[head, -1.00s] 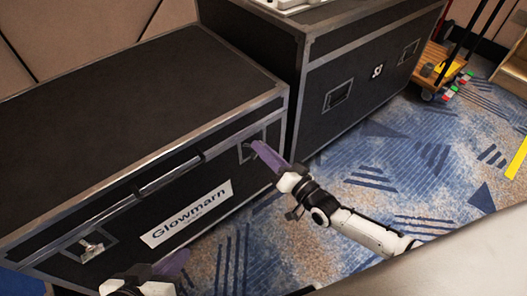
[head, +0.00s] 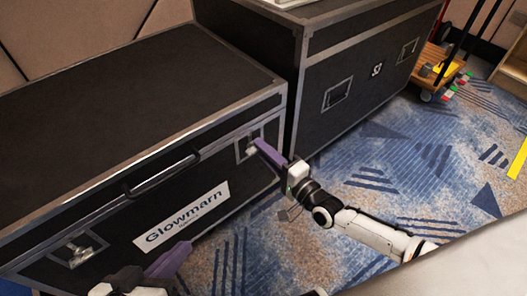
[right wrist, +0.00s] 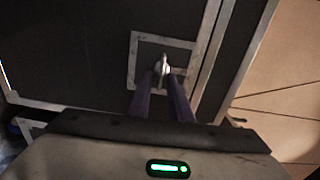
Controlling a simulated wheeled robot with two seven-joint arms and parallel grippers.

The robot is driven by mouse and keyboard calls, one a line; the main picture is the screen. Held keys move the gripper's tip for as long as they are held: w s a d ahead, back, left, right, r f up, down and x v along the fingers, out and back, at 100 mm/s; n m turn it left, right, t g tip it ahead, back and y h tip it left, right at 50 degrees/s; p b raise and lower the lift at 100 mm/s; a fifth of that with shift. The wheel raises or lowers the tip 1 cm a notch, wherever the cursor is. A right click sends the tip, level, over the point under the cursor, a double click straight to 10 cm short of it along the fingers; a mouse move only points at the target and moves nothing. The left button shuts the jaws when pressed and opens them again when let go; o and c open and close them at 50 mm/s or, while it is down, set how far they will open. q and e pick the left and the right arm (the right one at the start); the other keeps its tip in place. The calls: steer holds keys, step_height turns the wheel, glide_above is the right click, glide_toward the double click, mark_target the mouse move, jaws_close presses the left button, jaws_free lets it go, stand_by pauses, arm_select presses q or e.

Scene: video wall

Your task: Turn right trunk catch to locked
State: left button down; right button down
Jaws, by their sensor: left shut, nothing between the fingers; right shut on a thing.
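The black trunk (head: 110,110) with metal edges and a Glowmarn label stands at the left. Its right catch (head: 247,148) sits in a square recessed plate on the front; in the right wrist view the catch (right wrist: 162,64) shows as a small metal piece between my fingertips. My right gripper (head: 258,146), with purple fingers, is shut on the right catch. The fingers partly hide the catch, and I cannot tell its turn angle exactly. The left catch (head: 80,252) is in view near the lower left. My left gripper (head: 178,256) is shut and empty, in front of the trunk below the label.
A second black case (head: 360,75) stands behind and right of the trunk. A wooden trolley (head: 438,68) is at the upper right. The trunk's long handle (head: 162,176) projects from its front. Blue patterned carpet (head: 400,170) lies free to the right.

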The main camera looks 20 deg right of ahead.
arm_select(q)
steer(key=shift+d+r, duration=0.1)
steer(key=shift+r, duration=0.2)
arm_select(e)
steer(key=shift+f+m, duration=0.1)
steer(key=shift+m, duration=0.2)
arm_select(q)
steer(key=shift+f, duration=0.1)
arm_select(e)
steer(key=c, duration=1.9)
jaws_free()
steer(key=shift+c, duration=0.2)
steer(key=shift+s, duration=0.15)
